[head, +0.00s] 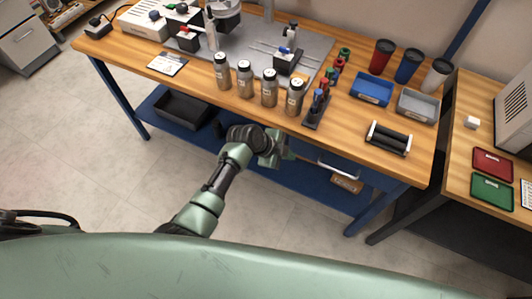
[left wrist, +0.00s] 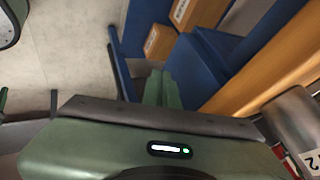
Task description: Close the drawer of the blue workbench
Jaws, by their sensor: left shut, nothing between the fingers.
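The workbench (head: 330,130) has a wooden top and a blue frame. In the head view its drawer cannot be made out clearly, as the top and my left arm cover the area below the front edge. My left gripper (head: 276,150) is at the front edge, just below the top, with nothing held. In the left wrist view its green fingers (left wrist: 162,88) are together and point at blue panels (left wrist: 203,62) under the wooden edge. I cannot tell which panel is the drawer, or whether the fingers touch it. My right gripper is not in view.
Several metal bottles (head: 245,80) stand near the front edge above my left gripper. A black tray (head: 182,110) and a cardboard box (head: 346,182) are on the blue lower shelf (head: 300,180). A second table (head: 455,150) stands at the right. The floor in front is clear.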

